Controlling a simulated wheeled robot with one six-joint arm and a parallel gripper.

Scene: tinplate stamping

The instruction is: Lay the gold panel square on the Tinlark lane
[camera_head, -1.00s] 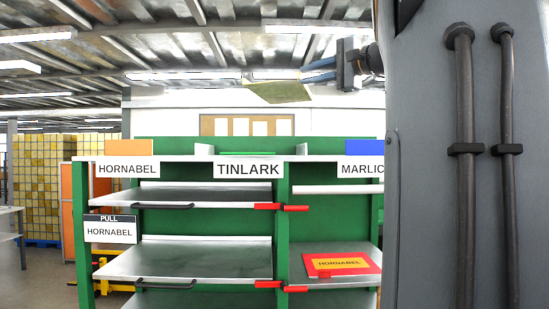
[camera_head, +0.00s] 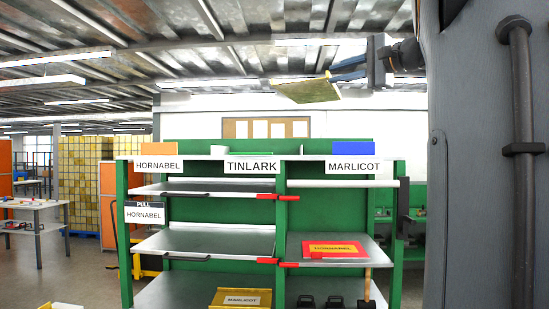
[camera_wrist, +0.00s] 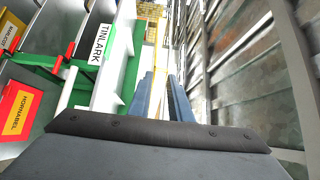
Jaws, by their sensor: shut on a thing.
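My gripper (camera_head: 332,77) is at the upper right of the head view, with its blue fingers shut on the gold panel (camera_head: 308,92). The panel is a thin flat sheet, somewhat tilted, held in the air above the rack. The Tinlark lane is at the middle of the rack's top, over the TINLARK sign (camera_head: 252,166), with a green block behind it. The panel hangs above and right of that sign. In the wrist view my fingers (camera_wrist: 161,76) point forward, and the TINLARK sign (camera_wrist: 101,43) is to their left. The panel is seen nearly edge-on there.
The Hornabel lane has an orange block (camera_head: 160,148) and the Marlicot lane a blue block (camera_head: 353,147). Lower shelves hold a red-and-yellow Hornabel panel (camera_head: 335,250) and a yellow Marlicot bin (camera_head: 240,299). Red stops and dark handles stick out in front. Air above the rack is clear.

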